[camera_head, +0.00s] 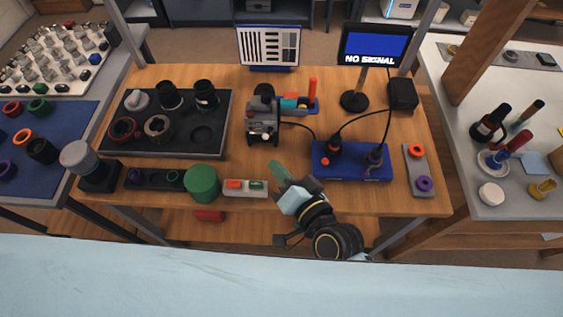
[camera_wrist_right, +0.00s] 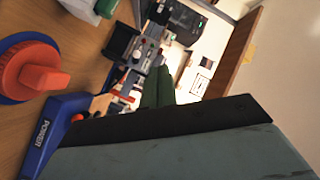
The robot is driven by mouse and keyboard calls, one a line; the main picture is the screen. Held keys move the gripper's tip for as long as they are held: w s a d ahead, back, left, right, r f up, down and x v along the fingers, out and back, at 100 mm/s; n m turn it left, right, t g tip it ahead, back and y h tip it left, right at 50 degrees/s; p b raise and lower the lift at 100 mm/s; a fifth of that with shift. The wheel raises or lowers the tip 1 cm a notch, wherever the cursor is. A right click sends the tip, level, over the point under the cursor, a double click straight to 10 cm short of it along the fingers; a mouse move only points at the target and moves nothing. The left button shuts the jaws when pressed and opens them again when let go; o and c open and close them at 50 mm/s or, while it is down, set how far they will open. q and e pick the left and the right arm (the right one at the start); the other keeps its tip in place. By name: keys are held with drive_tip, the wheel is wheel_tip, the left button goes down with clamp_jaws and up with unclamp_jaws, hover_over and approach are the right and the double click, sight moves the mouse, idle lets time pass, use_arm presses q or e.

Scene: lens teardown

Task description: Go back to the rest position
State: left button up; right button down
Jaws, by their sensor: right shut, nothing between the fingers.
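My right gripper (camera_head: 277,170) reaches in from the front edge of the wooden table (camera_head: 240,190). Its green fingers are together with nothing between them. In the right wrist view the shut green fingers (camera_wrist_right: 158,88) show past a dark edge. The blue power box (camera_wrist_right: 52,125) with a large red knob (camera_wrist_right: 35,70) is at the left there. My left gripper is not in view.
A dark tray (camera_head: 190,150) with lens parts lies at the left, and a green cylinder (camera_head: 202,184) stands by the front edge. A grey device (camera_head: 263,120) stands behind my gripper. A monitor (camera_head: 375,45) stands at the back right. A grey strip (camera_head: 419,170) with rings lies far right.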

idle(0.4)
drive_tip(key=s+d+f+n+g+h, duration=0.1)
drive_tip(key=s+d+n+g+h, duration=0.35)
drive_tip(key=d, duration=0.85)
drive_tip(key=s+d+f+n+g+h, duration=0.15)
drive_tip(key=s+d+g+h, duration=0.35)
drive_tip(key=s+d, duration=0.55)
wheel_tip(320, 180, down, 25)
drive_tip(key=d+g, duration=0.1)
drive_tip(key=s+d+f+g+b, duration=0.1)
drive_tip(key=s+d+f, duration=0.2)
drive_tip(key=s+f, duration=1.3)
drive_tip(key=shift+s+m, duration=0.3)
drive_tip(key=shift+s, duration=0.15)
